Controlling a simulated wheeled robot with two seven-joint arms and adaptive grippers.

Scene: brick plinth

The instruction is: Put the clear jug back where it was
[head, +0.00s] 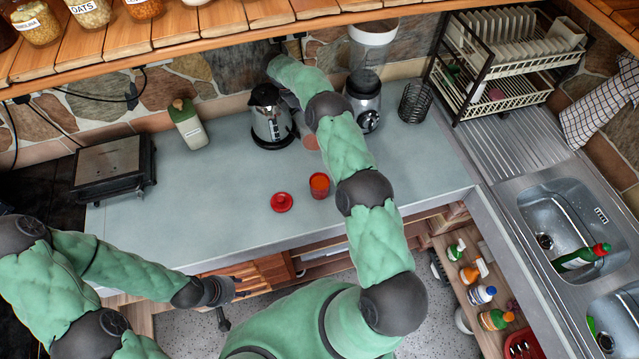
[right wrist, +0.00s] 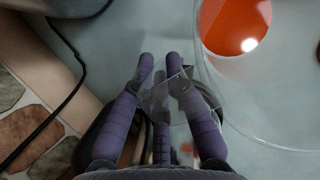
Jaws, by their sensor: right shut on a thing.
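I cannot tell whether the jug touches the counter. My left gripper (head: 232,290) hangs at the counter's front edge, away from the jug; its finger opening is unclear.
A kettle (head: 266,122) stands just left of my right forearm, a blender (head: 364,100) just right. A red tumbler (head: 319,188) and red lid (head: 282,202) lie nearer me. A bottle (head: 188,125), grill (head: 112,165) and wire holder (head: 414,102) stand around. The left-middle counter (head: 215,190) is clear.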

